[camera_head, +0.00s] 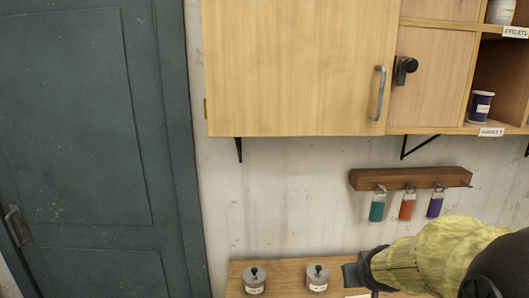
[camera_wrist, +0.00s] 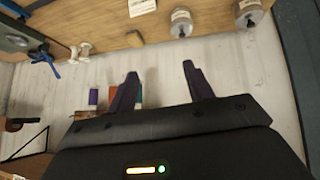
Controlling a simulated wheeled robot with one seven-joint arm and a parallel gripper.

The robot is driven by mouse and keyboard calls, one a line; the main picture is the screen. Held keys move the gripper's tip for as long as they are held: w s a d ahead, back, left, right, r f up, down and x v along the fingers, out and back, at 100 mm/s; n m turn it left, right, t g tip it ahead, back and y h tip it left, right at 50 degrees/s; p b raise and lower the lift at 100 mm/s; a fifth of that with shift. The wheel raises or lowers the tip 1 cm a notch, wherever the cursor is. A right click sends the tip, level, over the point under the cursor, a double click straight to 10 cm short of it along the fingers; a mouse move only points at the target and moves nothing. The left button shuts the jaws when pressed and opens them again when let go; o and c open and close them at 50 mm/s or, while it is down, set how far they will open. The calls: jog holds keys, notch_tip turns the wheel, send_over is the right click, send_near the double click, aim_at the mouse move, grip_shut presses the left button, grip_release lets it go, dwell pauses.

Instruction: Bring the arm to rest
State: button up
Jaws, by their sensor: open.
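My gripper (camera_head: 358,272) shows at the lower right in the head view, at the end of my yellow-sleeved arm, over the bench and below the key rack. In the wrist view my gripper (camera_wrist: 159,70) has its two dark fingers spread apart, with only pale wall between them. It holds nothing. In the head view the fingertips are small and partly cut off by the arm's angle.
Two lidded jars (camera_head: 286,279) stand on the wooden bench (camera_head: 236,280), left of my gripper. A rack (camera_head: 410,179) with teal, orange and purple tags hangs above. A wall cabinet (camera_head: 290,70) is higher up. A dark door (camera_head: 80,150) is left. The wrist view shows a blue clamp (camera_wrist: 42,58).

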jog(key=s+a+f+g+y, duration=0.1)
jog(key=s+a+f+g, duration=0.4)
jog(key=s, duration=0.8)
notch_tip(320, 180, down, 3)
jog(key=a, duration=0.2)
jog(key=shift+s+a+f+y, duration=0.15)
jog(key=shift+a+f+y, duration=0.05)
jog(key=shift+a+y, duration=0.15)
